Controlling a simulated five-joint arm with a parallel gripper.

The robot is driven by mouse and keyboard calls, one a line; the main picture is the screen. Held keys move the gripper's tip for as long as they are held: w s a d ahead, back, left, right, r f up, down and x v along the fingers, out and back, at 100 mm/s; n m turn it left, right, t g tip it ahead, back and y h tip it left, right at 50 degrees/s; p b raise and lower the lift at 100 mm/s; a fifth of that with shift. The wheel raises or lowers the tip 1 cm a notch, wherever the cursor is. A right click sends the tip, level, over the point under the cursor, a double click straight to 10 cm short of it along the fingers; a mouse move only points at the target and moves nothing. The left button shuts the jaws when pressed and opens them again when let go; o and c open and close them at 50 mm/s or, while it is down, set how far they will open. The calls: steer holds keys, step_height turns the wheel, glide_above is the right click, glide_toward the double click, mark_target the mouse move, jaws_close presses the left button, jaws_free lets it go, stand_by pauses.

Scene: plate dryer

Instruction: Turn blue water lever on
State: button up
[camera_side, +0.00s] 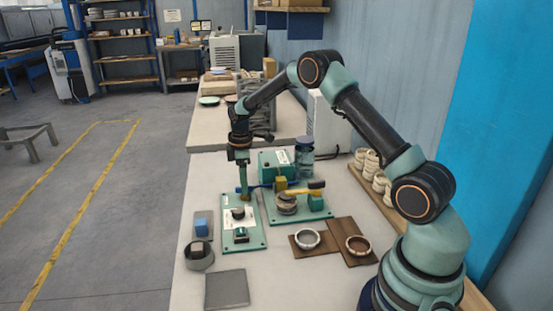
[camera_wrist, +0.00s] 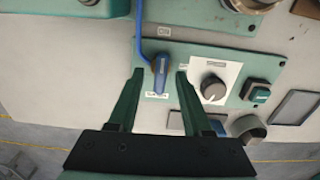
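The blue water lever (camera_wrist: 160,70) is a short blue handle on a green panel (camera_wrist: 228,60), seen in the wrist view beside a white label, with a thin blue line running up from it. My gripper (camera_wrist: 160,76) is open, with one green finger on each side of the lever. I see small gaps, and cannot tell whether either finger touches it. In the side view my gripper (camera_side: 243,190) points down at the far end of the green panel (camera_side: 256,241). There the fingers mostly hide the lever.
A black knob (camera_wrist: 213,89) and a green button (camera_wrist: 257,93) sit beside the lever on the same panel. A green machine with a yellow-handled arm (camera_side: 305,190) stands to the right. A blue block (camera_side: 201,227), a round cup (camera_side: 199,257) and a grey mat (camera_side: 227,289) lie nearby.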

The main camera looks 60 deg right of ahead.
step_height(320, 180, up, 12)
stand_by(0.7)
steer(key=shift+r, duration=0.1)
